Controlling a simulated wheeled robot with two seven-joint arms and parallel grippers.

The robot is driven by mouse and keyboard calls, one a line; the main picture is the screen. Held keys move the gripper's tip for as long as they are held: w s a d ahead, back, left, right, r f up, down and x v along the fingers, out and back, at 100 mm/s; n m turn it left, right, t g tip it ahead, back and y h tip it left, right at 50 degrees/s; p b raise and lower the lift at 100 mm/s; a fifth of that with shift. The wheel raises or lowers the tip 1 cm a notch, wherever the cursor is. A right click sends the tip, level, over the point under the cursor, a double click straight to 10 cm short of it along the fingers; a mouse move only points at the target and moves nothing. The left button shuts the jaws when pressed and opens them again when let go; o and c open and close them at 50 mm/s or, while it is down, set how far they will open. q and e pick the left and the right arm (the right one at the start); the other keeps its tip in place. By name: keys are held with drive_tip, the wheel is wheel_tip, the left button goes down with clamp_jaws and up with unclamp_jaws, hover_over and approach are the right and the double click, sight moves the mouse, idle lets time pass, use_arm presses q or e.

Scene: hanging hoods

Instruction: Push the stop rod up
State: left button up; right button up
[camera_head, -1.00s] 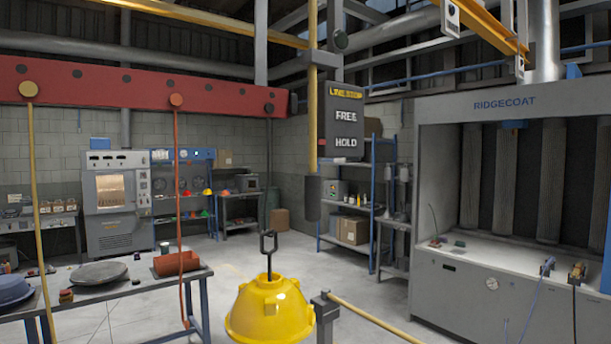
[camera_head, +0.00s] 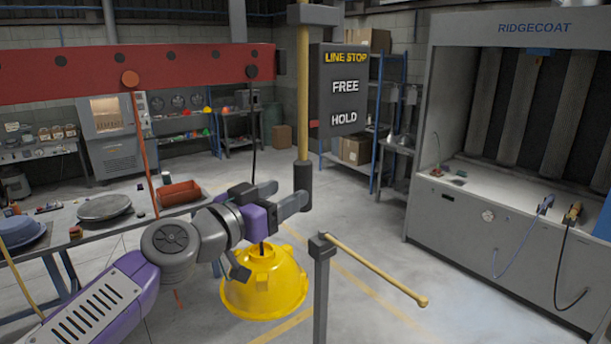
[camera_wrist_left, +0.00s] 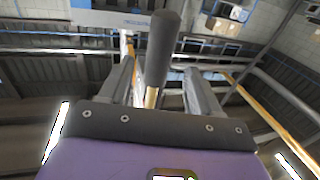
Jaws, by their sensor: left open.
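The stop rod (camera_head: 303,90) is a yellow upright bar that ends below in a dark grip (camera_head: 303,174). It hangs beside the dark "LINE STOP" board (camera_head: 346,65), marked FREE above and HOLD below. A small red mark (camera_head: 314,124) at the board's left edge is level with HOLD. My left gripper (camera_head: 290,193) is open at the dark grip, with one finger overlapping its lower part in the head view. In the left wrist view the grip (camera_wrist_left: 162,48) shows between the two spread fingers; contact cannot be told. My right gripper is not in view.
A yellow hood (camera_head: 264,285) hangs just below my left gripper. A grey post (camera_head: 321,285) with a yellow rail (camera_head: 375,270) stands to the right. A workbench (camera_head: 130,222) is at left and a spray booth (camera_head: 470,215) at right.

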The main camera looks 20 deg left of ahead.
sight(297, 188)
use_arm(q)
drive_tip(key=x, duration=0.6)
drive_tip(key=shift+w+d+f+p, duration=0.1)
drive_tip(key=shift+w+d+p, duration=0.1)
drive_tip(key=shift+p, duration=0.2)
clamp_jaws()
